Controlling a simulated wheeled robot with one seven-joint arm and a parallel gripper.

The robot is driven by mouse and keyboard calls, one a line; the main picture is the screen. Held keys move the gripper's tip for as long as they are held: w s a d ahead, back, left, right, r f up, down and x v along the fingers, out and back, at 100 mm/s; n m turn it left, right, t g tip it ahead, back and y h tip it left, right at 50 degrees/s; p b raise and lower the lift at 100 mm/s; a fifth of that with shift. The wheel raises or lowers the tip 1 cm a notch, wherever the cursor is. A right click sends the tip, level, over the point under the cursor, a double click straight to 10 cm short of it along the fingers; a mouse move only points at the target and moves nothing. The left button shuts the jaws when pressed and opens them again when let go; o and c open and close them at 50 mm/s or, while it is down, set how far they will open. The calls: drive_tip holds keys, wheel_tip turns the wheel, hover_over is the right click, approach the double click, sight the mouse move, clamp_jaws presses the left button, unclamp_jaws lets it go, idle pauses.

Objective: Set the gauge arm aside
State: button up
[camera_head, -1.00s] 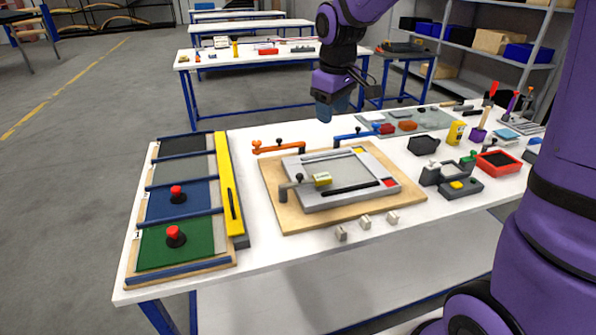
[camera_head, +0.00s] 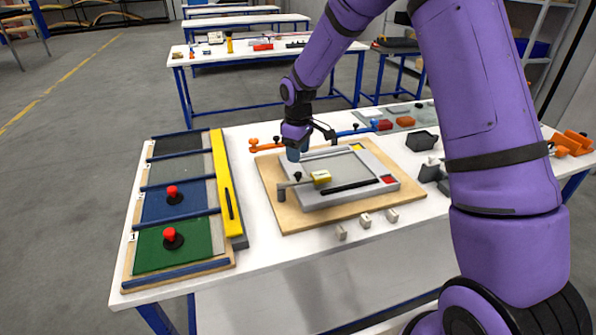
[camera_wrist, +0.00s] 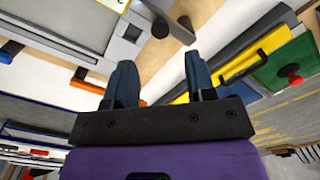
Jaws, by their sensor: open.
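The gauge arm (camera_head: 291,186) is a grey bar on a post, with a black knob and a yellow block (camera_head: 321,177) at its right end. It reaches over the left front side of the grey frame (camera_head: 385,187). In the wrist view, part of a grey arm with a dark knob (camera_wrist: 160,28) shows at the top, probably the gauge arm. My gripper (camera_head: 293,156) is above the back left corner of the frame, behind the gauge arm and apart from it. Its two blue fingers are spread and empty in the wrist view (camera_wrist: 160,72).
The frame sits on a wooden board (camera_head: 290,219). An orange clamp (camera_head: 267,146) and a blue clamp (camera_head: 355,132) stand behind it. A rack (camera_head: 128,245) with red-knobbed panels and a yellow bar (camera_head: 222,170) is left. Small pale blocks (camera_head: 365,220) lie in front. Bare tabletop shows front left.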

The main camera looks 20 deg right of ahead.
sight(298, 173)
wheel_tip(298, 173, down, 7)
drive_tip(key=shift+f, duration=0.15)
idle(0.4)
clamp_jaws()
